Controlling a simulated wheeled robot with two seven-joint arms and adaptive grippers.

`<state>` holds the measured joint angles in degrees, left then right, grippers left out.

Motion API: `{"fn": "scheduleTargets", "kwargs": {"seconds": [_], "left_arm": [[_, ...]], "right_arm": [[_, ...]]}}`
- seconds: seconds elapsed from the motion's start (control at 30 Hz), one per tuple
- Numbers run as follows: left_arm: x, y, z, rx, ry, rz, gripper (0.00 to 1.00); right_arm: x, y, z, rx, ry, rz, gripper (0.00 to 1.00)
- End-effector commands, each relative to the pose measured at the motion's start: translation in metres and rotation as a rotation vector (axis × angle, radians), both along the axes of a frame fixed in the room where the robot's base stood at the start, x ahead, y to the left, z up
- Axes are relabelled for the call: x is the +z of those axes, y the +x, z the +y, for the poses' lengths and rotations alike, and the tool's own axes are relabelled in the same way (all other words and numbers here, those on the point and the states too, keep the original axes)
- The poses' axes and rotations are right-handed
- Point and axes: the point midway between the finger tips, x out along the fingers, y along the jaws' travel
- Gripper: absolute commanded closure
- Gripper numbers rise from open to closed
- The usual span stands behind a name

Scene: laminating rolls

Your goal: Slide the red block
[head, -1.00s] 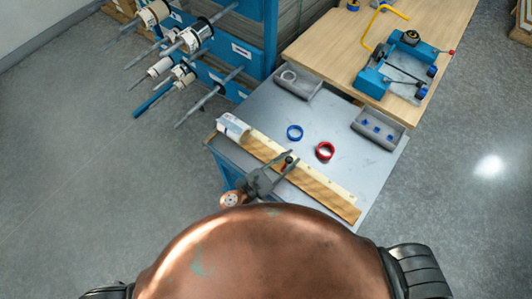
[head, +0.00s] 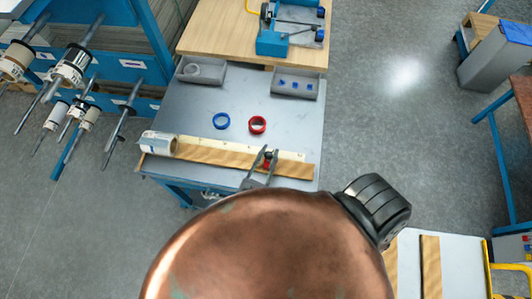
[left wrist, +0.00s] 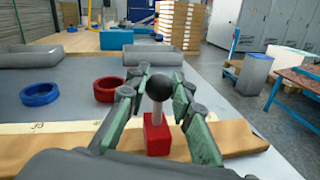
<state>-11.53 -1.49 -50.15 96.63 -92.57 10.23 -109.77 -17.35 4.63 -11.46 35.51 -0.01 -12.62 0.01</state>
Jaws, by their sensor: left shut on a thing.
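The small red block (left wrist: 157,138) sits on the long wood-and-cream strip (head: 215,152). It carries a pale post with a black ball knob (left wrist: 159,87). In the head view the red block (head: 267,163) is small and partly covered by the fingers. My left gripper (head: 265,156) is shut on the block's knobbed post, with one finger on each side in the left wrist view (left wrist: 158,100). The exact contact is hard to see. A white roll (head: 158,143) lies at the strip's left end. My right gripper is not in view.
A blue ring (head: 221,121) and a red ring (head: 257,125) lie on the grey table (head: 185,110) beyond the strip. Grey trays (head: 205,72) (head: 300,84) stand at its back corners. A rack of rolls (head: 70,65) is at left. The table's middle is mostly clear.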

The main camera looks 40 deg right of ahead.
Motion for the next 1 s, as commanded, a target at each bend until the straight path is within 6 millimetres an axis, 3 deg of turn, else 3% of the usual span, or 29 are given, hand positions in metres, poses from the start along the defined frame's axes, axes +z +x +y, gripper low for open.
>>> {"fn": "scheduleTargets", "kwargs": {"seconds": [0.13,0.17,0.4,0.77,1.0], "left_arm": [[-0.001,-0.001,-0.001,-0.003,0.001,0.001,1.00],[-0.001,-0.001,-0.001,-0.003,0.001,0.001,0.77],[-0.001,0.000,0.000,-0.002,0.000,0.000,0.60],[-0.001,-0.003,0.005,-0.001,0.002,0.000,0.60],[-0.002,-0.027,0.039,-0.001,0.002,0.005,0.60]], "right_arm": [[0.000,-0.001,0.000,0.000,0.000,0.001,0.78],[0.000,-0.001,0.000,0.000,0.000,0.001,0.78],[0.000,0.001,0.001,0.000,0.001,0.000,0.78],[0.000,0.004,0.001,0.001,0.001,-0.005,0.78],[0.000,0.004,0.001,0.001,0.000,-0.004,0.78]]}}
